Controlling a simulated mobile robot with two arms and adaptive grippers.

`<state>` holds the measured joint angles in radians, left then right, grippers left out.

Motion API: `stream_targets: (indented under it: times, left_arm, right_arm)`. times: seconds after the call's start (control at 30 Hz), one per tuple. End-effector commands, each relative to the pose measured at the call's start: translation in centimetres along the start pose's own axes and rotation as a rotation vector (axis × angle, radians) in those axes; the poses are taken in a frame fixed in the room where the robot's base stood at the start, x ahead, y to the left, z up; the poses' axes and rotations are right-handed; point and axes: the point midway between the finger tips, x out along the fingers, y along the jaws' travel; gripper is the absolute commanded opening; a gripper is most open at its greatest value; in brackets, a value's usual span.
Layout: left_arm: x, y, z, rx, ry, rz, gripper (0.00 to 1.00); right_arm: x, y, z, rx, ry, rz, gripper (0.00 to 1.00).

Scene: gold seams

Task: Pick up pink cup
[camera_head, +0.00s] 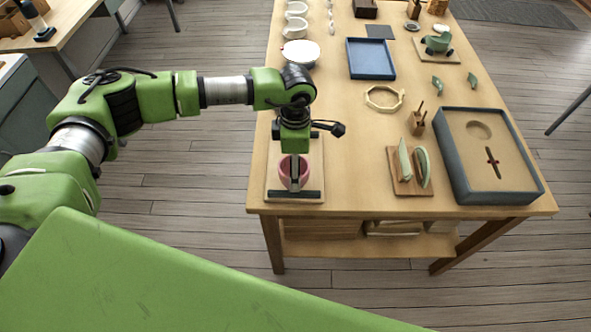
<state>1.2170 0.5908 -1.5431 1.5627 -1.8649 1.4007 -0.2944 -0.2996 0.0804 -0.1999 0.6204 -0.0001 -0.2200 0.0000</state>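The pink cup (284,175) stands on a pale board with dark bars (273,185) at the near left corner of the wooden table. My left gripper (294,173) points straight down at the cup from above. A grey finger overlaps the cup's middle; whether it is inside the cup, on its wall or just in front of it cannot be told. The gripper's other finger is not clearly visible, so its opening cannot be told. My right gripper is not in view.
Right of the cup stand a small rack with green pieces (422,167) and a dark-rimmed tray (458,185). Behind are an octagonal ring (383,98), a white bowl (301,52) and a blue tray (371,59). Bare tabletop lies between the board and the rack.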

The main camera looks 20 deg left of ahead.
Motion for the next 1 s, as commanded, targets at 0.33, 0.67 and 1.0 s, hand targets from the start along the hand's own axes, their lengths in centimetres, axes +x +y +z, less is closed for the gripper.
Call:
stream_targets:
  times: [0.33,0.67,1.0]
  left_arm:
    - [0.86,-0.01,0.0,0.001,0.0,0.001,0.71]
    - [0.77,0.01,0.01,0.0,-0.001,0.001,0.37]
    - [-0.05,0.07,0.04,0.001,-0.002,0.002,0.37]
  right_arm:
    - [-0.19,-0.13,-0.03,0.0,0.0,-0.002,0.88]
    - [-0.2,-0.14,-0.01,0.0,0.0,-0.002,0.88]
    - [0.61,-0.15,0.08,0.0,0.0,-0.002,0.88]
